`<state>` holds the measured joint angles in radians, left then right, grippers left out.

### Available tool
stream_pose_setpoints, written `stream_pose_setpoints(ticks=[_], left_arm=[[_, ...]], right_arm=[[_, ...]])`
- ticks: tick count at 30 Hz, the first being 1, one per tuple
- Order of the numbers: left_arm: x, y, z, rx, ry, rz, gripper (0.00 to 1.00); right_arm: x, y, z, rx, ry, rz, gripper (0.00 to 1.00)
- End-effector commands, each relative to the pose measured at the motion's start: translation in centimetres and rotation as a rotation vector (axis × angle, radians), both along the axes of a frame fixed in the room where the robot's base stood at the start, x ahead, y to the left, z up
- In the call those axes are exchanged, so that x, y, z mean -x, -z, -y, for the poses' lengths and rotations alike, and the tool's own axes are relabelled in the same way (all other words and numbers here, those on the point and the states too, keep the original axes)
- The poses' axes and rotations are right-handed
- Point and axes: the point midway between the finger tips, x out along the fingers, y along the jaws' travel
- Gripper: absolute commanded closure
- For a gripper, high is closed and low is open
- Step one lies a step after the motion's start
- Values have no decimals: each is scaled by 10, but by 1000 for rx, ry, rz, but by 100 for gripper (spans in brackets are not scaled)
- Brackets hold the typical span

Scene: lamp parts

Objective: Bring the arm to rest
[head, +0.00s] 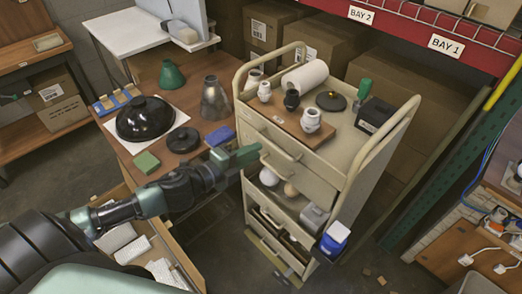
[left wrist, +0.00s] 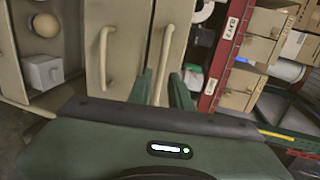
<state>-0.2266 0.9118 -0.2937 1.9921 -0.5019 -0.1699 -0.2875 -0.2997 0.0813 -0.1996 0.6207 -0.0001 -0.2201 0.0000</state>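My left arm comes in from the lower left of the head view. My left gripper (head: 248,156) is in front of the drawers of the beige cart (head: 340,160). In the left wrist view its two green fingers (left wrist: 162,92) stand apart. A pale drawer handle (left wrist: 163,60) shows between and beyond the fingertips; I cannot tell whether they touch it. Nothing is seen held. A second handle (left wrist: 103,55) is to the left. My right gripper is not in view.
The cart top carries white sockets (head: 311,121), a paper roll (head: 305,76) and a black box (head: 374,115). The wooden table (head: 150,172) at left holds a black dome shade (head: 146,118), a grey shade (head: 215,100) and a green sponge (head: 147,162). Below my arm is an open drawer (head: 185,262).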

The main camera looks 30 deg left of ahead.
Motion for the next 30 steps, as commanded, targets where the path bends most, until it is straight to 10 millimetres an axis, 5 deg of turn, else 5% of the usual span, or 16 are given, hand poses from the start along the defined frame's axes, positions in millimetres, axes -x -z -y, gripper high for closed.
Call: stream_pose_setpoints(ticks=[21,26,30], left_arm=[[7,-1,-2,26,-26,-11,80],[22,15,-3,239,-259,-126,80],[66,52,-4,522,-597,-359,80]], right_arm=[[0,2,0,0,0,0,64],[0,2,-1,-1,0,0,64],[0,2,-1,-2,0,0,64]])
